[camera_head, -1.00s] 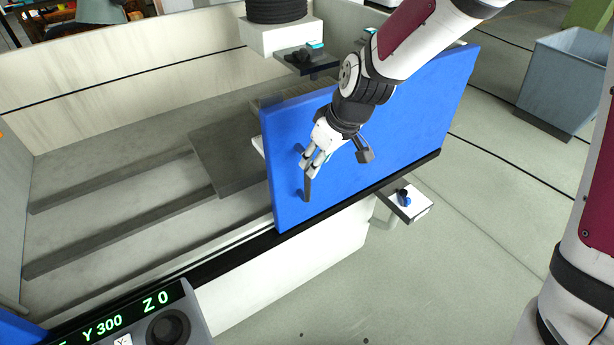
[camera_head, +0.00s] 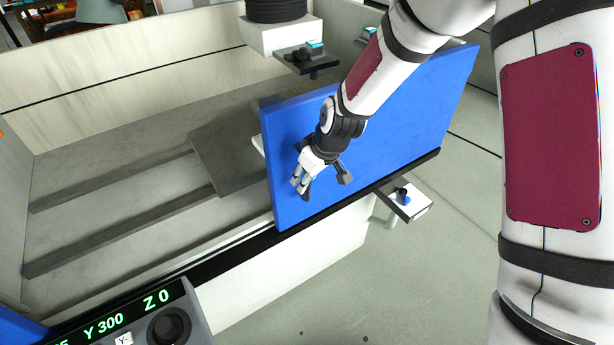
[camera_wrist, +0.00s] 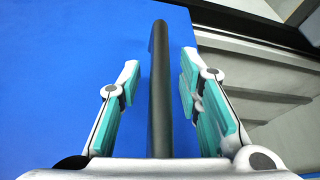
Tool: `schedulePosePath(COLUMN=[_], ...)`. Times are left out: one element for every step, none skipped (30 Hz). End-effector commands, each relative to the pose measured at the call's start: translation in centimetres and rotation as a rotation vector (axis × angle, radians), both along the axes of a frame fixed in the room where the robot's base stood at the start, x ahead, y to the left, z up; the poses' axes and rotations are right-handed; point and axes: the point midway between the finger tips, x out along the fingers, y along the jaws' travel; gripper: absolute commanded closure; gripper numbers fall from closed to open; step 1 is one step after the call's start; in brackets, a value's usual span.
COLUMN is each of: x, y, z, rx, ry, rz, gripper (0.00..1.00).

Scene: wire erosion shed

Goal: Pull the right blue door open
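The right blue door (camera_head: 410,110) stands upright on a black rail at the front of the machine tank, with open tank space to its left. Its dark bar handle (camera_wrist: 159,85) is near the door's left edge. My gripper (camera_head: 299,186) is at this handle. In the wrist view my gripper (camera_wrist: 158,95) is open, with its teal-padded fingers on both sides of the handle and a gap on each side. In the head view the gripper hides most of the handle. A corner of another blue door (camera_head: 18,330) shows at bottom left.
A control panel (camera_head: 125,325) with a lit display and knob is at the bottom left. A small bracket (camera_head: 405,200) with a blue-tipped part juts out below the door. The tank (camera_head: 110,190) has bars inside. Floor is clear at the front right.

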Motion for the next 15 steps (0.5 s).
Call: schedulePosePath(x=[0.0,0.0,0.0,0.0,-0.01,0.01,0.0,-0.01,0.0,0.03,0.06,0.15,0.26,0.39,0.63], y=[0.0,0.0,0.0,-0.01,-0.01,-0.01,-0.01,-0.01,-0.01,-0.04,-0.09,-0.2,-0.35,-0.53,-0.85], z=[0.01,0.01,0.02,0.02,0.02,0.02,0.02,0.02,0.02,0.02,0.02,0.02,0.01,0.0,0.0], rx=[0.0,0.0,0.0,0.0,0.0,0.0,0.0,0.0,0.0,0.0,0.0,0.0,0.001,0.001,0.0], ry=[0.0,0.0,0.0,0.0,0.0,0.0,0.0,0.0,0.0,0.0,0.0,0.0,-0.001,-0.001,-0.001], rz=[0.0,0.0,0.0,0.0,0.0,0.0,0.0,0.0,0.0,0.0,-0.001,-0.001,-0.002,-0.002,-0.004], gripper=[0.83,0.9,0.99,1.0,1.0,1.0,1.0,1.0,1.0,1.0,1.0,1.0,1.0,1.0,1.0])
